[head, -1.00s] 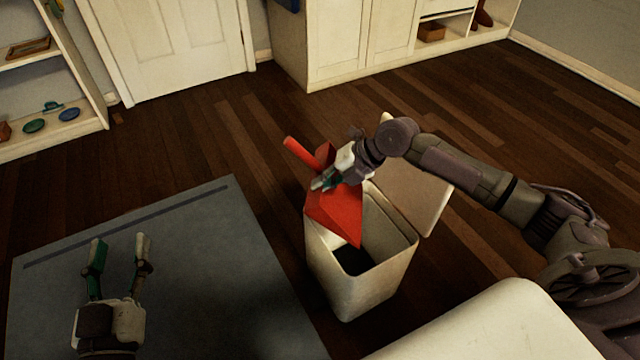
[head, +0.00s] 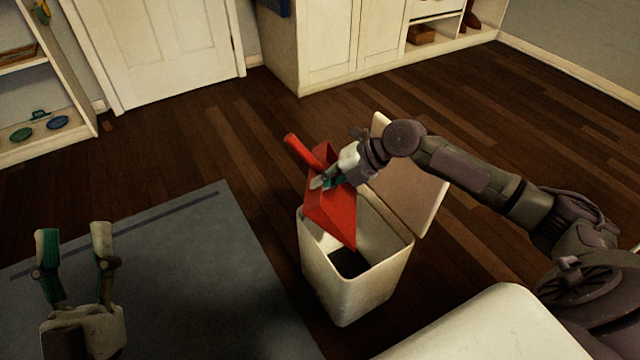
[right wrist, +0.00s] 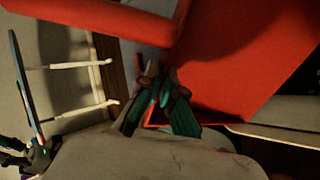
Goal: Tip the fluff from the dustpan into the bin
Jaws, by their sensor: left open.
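The red dustpan (head: 333,211) is tilted over the open mouth of the cream bin (head: 350,288), its front edge pointing down into the bin. My right gripper (head: 322,183) is shut on the dustpan near its handle side. The dustpan also fills much of the right wrist view (right wrist: 240,60), with the gripper fingers (right wrist: 160,105) against it. The bin's lid (head: 412,190) stands open at its back right. No fluff can be made out; the bin's inside is dark. My left gripper (head: 74,245) is open and empty over the grey mat.
The grey mat (head: 190,270) lies at the left on the dark wood floor. A pale rounded surface (head: 480,330) is at the bottom right, near the bin. Cabinets (head: 330,45), a door (head: 150,45) and shelves (head: 50,140) line the back.

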